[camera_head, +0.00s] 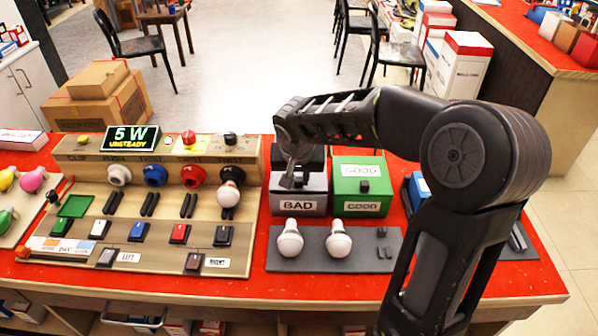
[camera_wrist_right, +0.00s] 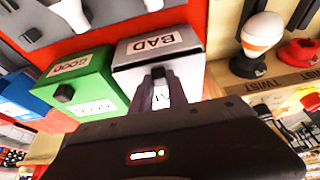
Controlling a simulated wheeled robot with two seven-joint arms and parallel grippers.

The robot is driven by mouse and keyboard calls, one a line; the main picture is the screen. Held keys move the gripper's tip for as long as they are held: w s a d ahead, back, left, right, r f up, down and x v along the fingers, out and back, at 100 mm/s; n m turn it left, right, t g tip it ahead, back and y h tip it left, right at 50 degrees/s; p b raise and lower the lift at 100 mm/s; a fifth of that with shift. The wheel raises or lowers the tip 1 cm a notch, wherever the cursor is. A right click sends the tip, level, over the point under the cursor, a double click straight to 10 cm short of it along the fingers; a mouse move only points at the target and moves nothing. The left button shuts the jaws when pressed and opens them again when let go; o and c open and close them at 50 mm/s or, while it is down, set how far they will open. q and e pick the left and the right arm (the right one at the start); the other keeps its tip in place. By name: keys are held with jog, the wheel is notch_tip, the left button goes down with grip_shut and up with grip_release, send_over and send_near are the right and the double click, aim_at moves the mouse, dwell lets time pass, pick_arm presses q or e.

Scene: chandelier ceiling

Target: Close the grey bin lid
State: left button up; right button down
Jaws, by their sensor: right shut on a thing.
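The grey bin (camera_head: 317,182) stands on the red table, with a BAD label on its front. It also shows in the right wrist view (camera_wrist_right: 188,47). My right gripper (camera_head: 290,180) is over the bin from behind and above. In the right wrist view my right gripper (camera_wrist_right: 158,78) has its fingers closed around the dark knob (camera_wrist_right: 158,71) at the lid's front edge. Part of a second label shows between the fingers. The lid looks down or nearly down; the arm and fingers hide much of it, so I cannot tell if a gap remains. My left gripper is out of view.
A green GOOD bin (camera_head: 345,187) stands close on the right, its lid down. A wooden test board (camera_head: 150,225) with sockets, switches and a lit display (camera_head: 131,138) fills the left.

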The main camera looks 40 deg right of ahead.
jog(key=shift+s+a, duration=0.4)
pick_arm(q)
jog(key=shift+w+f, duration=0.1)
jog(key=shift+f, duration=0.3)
pick_arm(e)
jog(key=shift+s, duration=0.1)
jog(key=c, duration=1.3)
grip_release()
jog(key=shift+s+a, duration=0.1)
jog(key=shift+r, duration=0.5)
pick_arm(q)
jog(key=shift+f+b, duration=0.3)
jog(key=shift+b, duration=0.05)
pick_arm(e)
jog(key=v, duration=0.7)
jog(key=shift+s+a+f, duration=0.1)
jog(key=shift+a, duration=0.05)
